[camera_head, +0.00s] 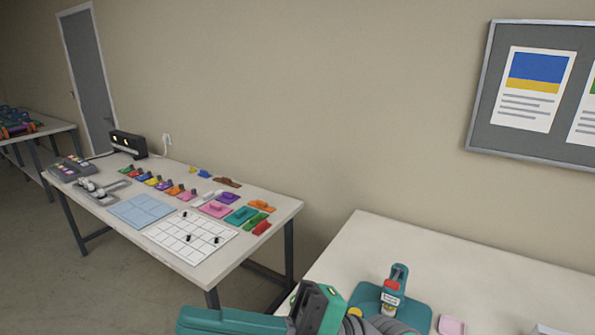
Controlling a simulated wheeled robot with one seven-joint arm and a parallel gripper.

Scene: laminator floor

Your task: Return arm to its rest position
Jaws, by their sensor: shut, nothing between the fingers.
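Part of my arm shows at the bottom centre of the head view, as teal, dark and grey ribbed links in front of the near table (480,265). No gripper fingers can be made out, so my gripper is not in view. The lower part of the arm is cut off by the bottom edge of the picture.
A teal item with a red band and a label (392,290) stands on the near table beside my arm. A pink piece (452,325) lies to its right. The left table (205,272) holds a white grid sheet (172,242), a blue sheet (140,211) and several coloured pieces.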

